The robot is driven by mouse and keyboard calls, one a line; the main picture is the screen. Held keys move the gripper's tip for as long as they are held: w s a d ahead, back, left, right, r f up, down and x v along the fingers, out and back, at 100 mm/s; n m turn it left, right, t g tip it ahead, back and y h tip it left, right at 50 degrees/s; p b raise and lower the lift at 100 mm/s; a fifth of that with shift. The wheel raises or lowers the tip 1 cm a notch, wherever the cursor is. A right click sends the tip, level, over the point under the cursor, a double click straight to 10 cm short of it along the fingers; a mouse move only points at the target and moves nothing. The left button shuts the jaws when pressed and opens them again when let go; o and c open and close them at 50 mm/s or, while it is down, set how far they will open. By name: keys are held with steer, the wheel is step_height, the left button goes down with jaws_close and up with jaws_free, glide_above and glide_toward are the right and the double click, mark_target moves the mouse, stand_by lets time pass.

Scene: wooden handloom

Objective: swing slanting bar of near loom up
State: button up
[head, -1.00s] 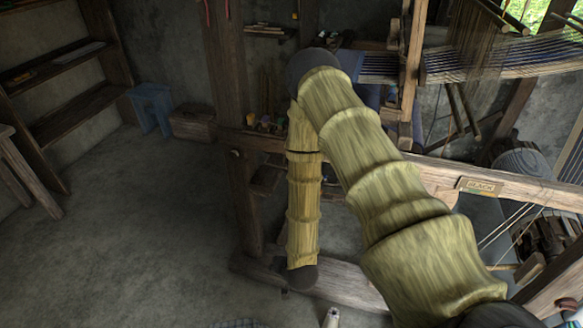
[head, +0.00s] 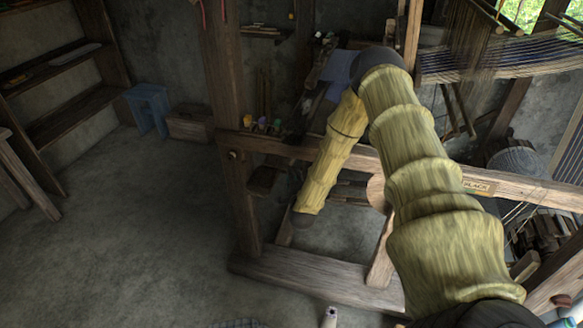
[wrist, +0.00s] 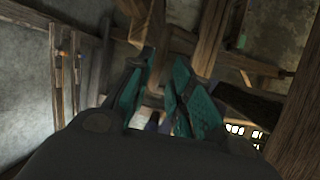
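The near loom's wooden frame (head: 310,273) stands under my arm in the head view. A slanting wooden bar (head: 381,262) runs down from its long top beam; I cannot tell for sure that this is the task's bar. My forearm reaches down over the frame, and my gripper itself is hidden in the head view. In the wrist view, my gripper (wrist: 160,85) has its teal fingers spread apart. A brown wooden piece shows between and beyond the fingertips; contact with it cannot be told.
The long beam (head: 460,180) with a small label crosses under my arm. An upright post (head: 226,110) stands at the left. A blue stool (head: 149,108) and a wooden box (head: 189,126) stand farther back. The floor (head: 130,230) at the left is clear.

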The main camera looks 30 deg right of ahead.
mark_target(291, 167)
steer(key=shift+p+x, duration=0.45)
steer(key=shift+x, duration=3)
jaws_close()
